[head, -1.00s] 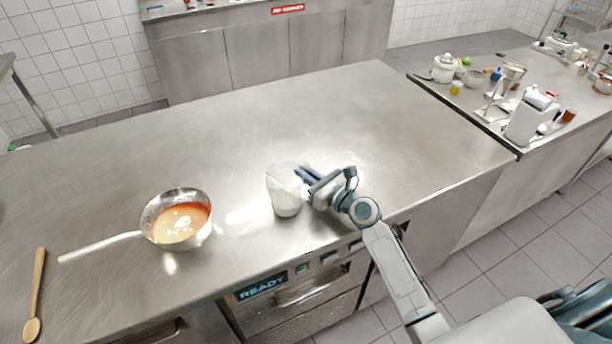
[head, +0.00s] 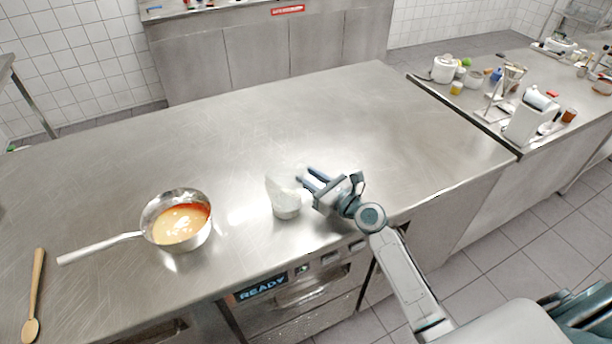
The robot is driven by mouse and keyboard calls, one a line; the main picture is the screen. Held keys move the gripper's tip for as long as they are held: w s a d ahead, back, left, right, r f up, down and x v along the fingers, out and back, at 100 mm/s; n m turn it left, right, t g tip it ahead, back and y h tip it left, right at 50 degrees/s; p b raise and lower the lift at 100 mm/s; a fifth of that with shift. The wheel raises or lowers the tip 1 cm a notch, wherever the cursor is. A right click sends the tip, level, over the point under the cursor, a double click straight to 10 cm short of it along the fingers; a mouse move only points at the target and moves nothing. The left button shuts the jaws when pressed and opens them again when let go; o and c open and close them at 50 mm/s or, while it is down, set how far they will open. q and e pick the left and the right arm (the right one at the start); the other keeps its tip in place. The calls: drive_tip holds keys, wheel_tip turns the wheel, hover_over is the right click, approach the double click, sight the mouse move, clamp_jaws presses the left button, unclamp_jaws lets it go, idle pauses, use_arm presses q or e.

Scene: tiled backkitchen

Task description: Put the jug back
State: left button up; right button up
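The jug (head: 286,202), a whitish, partly see-through vessel, stands upright on the steel counter (head: 250,140) near its front edge. My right gripper (head: 307,180) is just to the right of the jug. Its two blue fingers are spread apart with nothing visible between them, and they point up and left past the jug's upper right side. A small gap seems to show between fingers and jug, though contact low down is hard to tell. My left gripper is not in view.
A saucepan (head: 163,247) of orange soup with a pale swirl stands left of the jug, its handle pointing left. A wooden spoon (head: 36,295) lies at the far left. The counter's back and right are bare. A side counter at right holds a white appliance (head: 530,117) and jars.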

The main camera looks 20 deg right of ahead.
drive_tip(key=b+v, duration=0.1)
drive_tip(key=v, duration=0.8)
drive_tip(key=shift+s+d+f+b, duration=0.1)
drive_tip(key=shift+s+d+b, duration=0.05)
drive_tip(key=shift+s+b, duration=0.2)
drive_tip(key=shift+s+d, duration=0.15)
drive_tip(key=shift+s, duration=0.2)
